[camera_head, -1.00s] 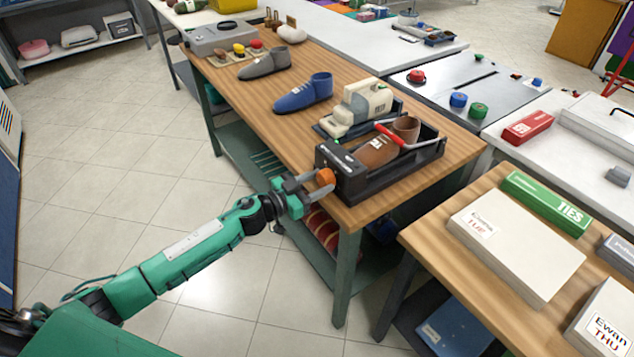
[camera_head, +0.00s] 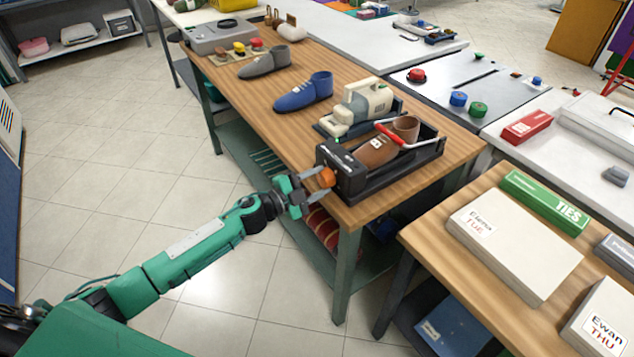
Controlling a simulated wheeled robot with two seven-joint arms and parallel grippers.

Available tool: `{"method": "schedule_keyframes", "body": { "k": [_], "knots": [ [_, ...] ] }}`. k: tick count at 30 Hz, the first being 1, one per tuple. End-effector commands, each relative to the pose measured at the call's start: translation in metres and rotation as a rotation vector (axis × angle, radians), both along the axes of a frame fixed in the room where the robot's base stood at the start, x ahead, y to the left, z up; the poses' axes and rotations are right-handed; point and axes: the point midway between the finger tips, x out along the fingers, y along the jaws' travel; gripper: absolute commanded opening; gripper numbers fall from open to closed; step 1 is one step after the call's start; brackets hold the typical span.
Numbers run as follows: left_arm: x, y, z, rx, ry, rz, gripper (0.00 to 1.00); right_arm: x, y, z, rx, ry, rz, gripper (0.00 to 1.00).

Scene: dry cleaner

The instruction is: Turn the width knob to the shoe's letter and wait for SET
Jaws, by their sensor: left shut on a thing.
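An orange knob (camera_head: 327,177) sits on the left end face of a black shoe-stretching machine (camera_head: 345,172) at the table's front corner. My left gripper (camera_head: 322,178) is shut on the knob, its grey fingers on either side of it. A brown shoe (camera_head: 376,152) sits in the machine, under a lever with a red grip (camera_head: 388,134). A small white tag is on the shoe, but its letter is too small to read. No SET sign can be made out on the machine. My right gripper is not in view.
A beige device (camera_head: 362,105) stands right behind the machine. A blue shoe (camera_head: 304,92) and a grey shoe (camera_head: 265,63) stand farther back on the wooden table (camera_head: 285,125). White boxes (camera_head: 515,245) and a green TIES box (camera_head: 546,201) lie on the right table.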

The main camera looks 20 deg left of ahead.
Motion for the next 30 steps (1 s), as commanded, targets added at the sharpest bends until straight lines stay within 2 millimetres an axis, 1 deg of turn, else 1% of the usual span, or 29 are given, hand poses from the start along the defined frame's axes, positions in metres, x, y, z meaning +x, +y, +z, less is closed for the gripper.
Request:
{"method": "schedule_keyframes", "body": {
  "k": [9,13,14,18,30],
  "knots": [
    [0.0,0.0,0.0,0.236,-0.185,-0.002,0.23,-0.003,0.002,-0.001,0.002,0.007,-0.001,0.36],
    [0.0,0.0,0.0,0.334,-0.261,-0.002,0.23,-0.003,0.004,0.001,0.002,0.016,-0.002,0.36],
    [0.0,0.0,0.0,0.356,-0.28,-0.002,0.23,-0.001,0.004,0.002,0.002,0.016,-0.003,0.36],
    [0.0,-0.001,-0.001,0.46,-0.361,-0.002,0.23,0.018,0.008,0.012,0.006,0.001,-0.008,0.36],
    [-0.001,-0.001,-0.002,0.761,-0.594,-0.002,0.23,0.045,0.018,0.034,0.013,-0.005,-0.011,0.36]
  ]
}}
